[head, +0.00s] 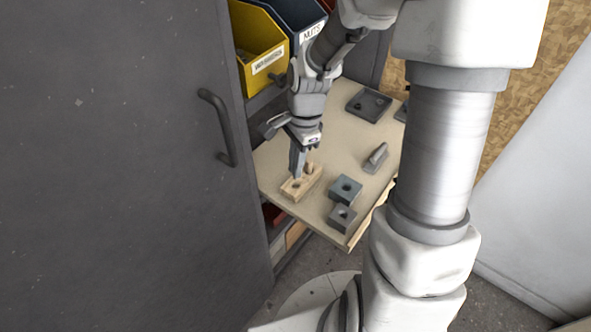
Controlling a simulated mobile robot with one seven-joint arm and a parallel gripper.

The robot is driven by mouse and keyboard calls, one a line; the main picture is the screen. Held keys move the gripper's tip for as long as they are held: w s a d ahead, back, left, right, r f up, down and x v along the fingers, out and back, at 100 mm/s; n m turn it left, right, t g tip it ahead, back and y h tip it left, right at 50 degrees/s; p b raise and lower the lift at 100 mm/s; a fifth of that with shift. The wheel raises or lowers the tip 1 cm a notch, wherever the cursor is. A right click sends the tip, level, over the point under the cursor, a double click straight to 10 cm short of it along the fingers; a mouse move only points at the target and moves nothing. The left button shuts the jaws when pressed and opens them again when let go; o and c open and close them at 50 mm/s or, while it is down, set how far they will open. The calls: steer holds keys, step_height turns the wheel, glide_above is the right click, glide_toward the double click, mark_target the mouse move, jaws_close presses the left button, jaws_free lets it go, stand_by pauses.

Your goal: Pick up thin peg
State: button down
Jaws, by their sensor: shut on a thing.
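My gripper (298,174) points down over a pale wooden block (299,189) on the wooden shelf board. Its narrow grey fingers are closed together just above the block, on the thin peg, which they hide almost wholly from this angle. A short, rounded wooden peg (309,169) stands upright at the block's far end, just right of the fingers. A dark hole shows in the block's top near the fingertips. I cannot tell whether the held peg is still in the block.
Two grey blocks with holes (345,188) sit right of the wooden block. A grey wedge-like piece (375,157) and a dark square tray (369,105) lie farther back. Yellow (258,50) and blue bins stand behind. A dark cabinet door (130,170) fills the left.

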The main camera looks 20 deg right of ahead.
steer(key=w+d+r+p, duration=0.2)
steer(key=d+r, duration=0.5)
steer(key=d, duration=0.4)
steer(key=shift+d, duration=0.2)
steer(key=shift+a, duration=0.1)
